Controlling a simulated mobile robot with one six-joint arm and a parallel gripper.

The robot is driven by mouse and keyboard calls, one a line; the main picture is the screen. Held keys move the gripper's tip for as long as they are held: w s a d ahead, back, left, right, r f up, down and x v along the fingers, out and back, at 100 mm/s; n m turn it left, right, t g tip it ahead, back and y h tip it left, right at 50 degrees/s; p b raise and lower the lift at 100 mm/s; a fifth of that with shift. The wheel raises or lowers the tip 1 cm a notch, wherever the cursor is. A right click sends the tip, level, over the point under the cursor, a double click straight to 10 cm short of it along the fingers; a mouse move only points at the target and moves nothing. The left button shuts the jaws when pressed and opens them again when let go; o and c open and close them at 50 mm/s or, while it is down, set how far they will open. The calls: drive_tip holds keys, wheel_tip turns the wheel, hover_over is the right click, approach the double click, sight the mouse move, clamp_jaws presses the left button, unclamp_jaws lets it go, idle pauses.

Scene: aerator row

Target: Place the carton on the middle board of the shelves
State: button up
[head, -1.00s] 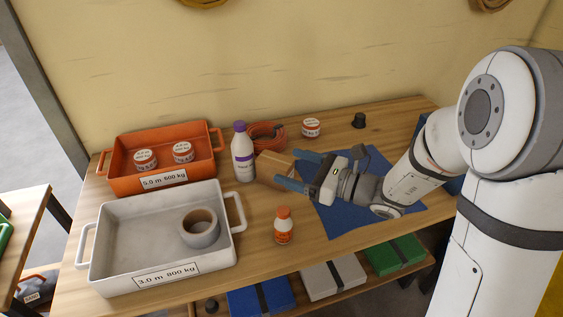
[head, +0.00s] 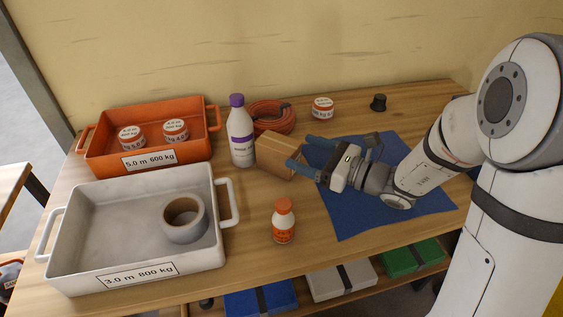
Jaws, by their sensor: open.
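The carton (head: 277,152), a small brown box, stands on the wooden table just right of the white bottle with the purple cap. My gripper (head: 299,157) is open, with its blue fingers pointing left at the carton. The fingertips are at or very near the carton's right side; I cannot tell whether they touch it. The shelves with the middle board are not clearly in view; only a lower board under the table (head: 377,279) shows, carrying strapped blue, white and green boxes.
A purple-capped bottle (head: 241,137) and a coiled orange strap (head: 271,118) stand close to the carton. An orange-capped bottle (head: 283,223) is in front. An orange tray (head: 194,151) and a white tray (head: 70,275) fill the left. A blue mat (head: 350,218) lies under my arm.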

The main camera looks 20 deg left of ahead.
sight(278, 141)
drive_tip(key=shift+f+b, duration=0.45)
drive_tip(key=shift+f, duration=0.4)
drive_tip(key=x, duration=0.7)
drive_tip(key=shift+w+a+r, duration=0.15)
drive_tip(key=shift+a+r, duration=0.05)
drive_tip(key=shift+a, duration=0.15)
drive_tip(key=c, duration=1.2)
drive_tip(key=shift+c, duration=0.8)
drive_tip(key=shift+r, duration=0.15)
